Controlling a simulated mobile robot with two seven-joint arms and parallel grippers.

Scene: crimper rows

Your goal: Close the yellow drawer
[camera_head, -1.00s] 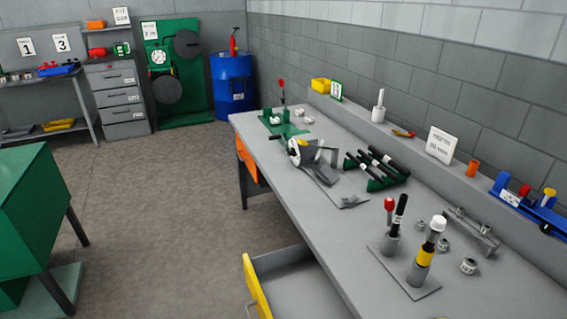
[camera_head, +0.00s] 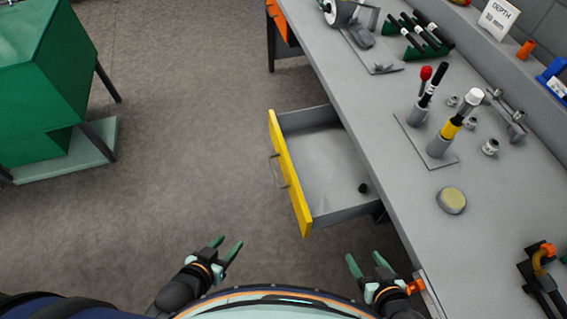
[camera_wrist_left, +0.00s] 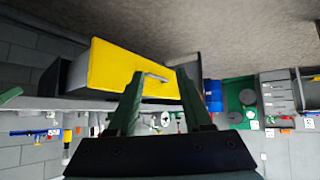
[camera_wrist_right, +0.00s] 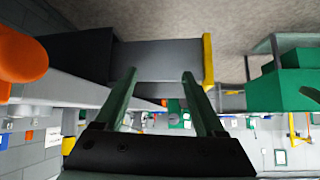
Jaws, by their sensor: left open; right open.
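The yellow drawer (camera_head: 290,178) stands pulled out from under the grey workbench, with its grey inside showing and a small dark round thing (camera_head: 363,188) in it. Its metal handle (camera_head: 275,170) is on the yellow front, facing left. My left gripper (camera_head: 230,246) is open and empty, below and left of the drawer front. In the left wrist view the yellow front and handle (camera_wrist_left: 157,77) show beyond the fingers. My right gripper (camera_head: 365,260) is open and empty, near the bench edge below the drawer. In the right wrist view the drawer's grey side (camera_wrist_right: 160,60) shows ahead.
The grey workbench (camera_head: 370,130) runs along the right, with holders, tools and a round tin (camera_head: 451,200) on it. An orange drawer front (camera_head: 281,22) is further along. A green cabinet (camera_head: 50,80) stands at left. The floor between is clear.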

